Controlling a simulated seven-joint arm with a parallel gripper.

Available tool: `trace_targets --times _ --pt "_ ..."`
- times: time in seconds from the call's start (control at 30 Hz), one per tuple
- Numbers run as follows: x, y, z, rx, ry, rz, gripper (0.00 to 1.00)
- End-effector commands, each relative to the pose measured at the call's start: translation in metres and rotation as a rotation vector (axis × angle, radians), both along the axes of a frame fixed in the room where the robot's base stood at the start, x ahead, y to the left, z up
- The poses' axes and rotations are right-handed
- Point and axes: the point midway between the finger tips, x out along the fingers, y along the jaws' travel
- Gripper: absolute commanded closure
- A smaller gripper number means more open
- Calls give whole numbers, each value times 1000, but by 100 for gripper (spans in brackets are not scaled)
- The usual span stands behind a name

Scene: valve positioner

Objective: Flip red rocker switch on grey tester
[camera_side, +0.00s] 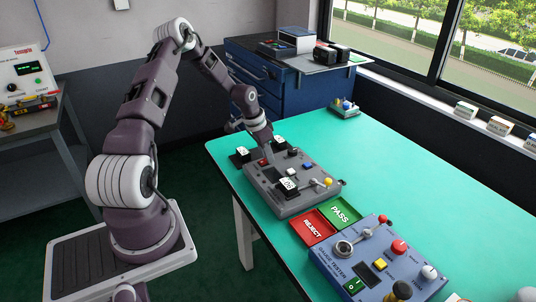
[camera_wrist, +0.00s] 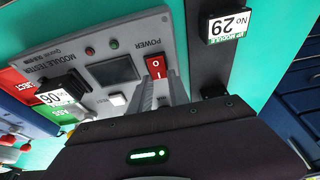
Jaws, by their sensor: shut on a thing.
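The grey module tester (camera_side: 290,200) stands on the green table, and its panel (camera_wrist: 112,45) fills the upper left of the wrist view. The red rocker switch (camera_wrist: 155,66), marked I and O, is on that panel beside the word POWER. In the side view the switch (camera_side: 263,162) is a small red spot under my gripper. My gripper (camera_wrist: 163,82) points down at the panel, its two narrow fingers at the near end of the switch. It is shut on the switch; the exact contact is partly hidden by the fingers.
A module marked 29 (camera_wrist: 230,24) stands close beside the tester. A module marked 06 (camera_wrist: 55,97) sits on the tester. Red REJECT (camera_side: 312,228) and green PASS (camera_side: 341,212) trays and a blue gauge tester (camera_side: 362,268) are nearby.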

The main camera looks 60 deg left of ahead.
Motion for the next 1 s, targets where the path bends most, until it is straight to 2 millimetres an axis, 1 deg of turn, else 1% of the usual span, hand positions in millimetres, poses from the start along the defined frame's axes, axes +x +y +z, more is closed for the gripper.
trace_targets --times 0.27,0.3,0.4,0.67,0.73,0.77,0.9,1.0 --pt "0 0 0 1 -6 0 100" --pt "0 0 0 1 -6 0 74" --pt "0 0 0 1 -6 0 56" --pt "0 0 0 0 -5 0 56" --pt "-1 0 4 1 -6 0 56" --pt "-2 1 8 1 -6 0 56" --pt "-11 1 37 3 -7 2 56" --pt "-17 1 54 3 -7 1 56"
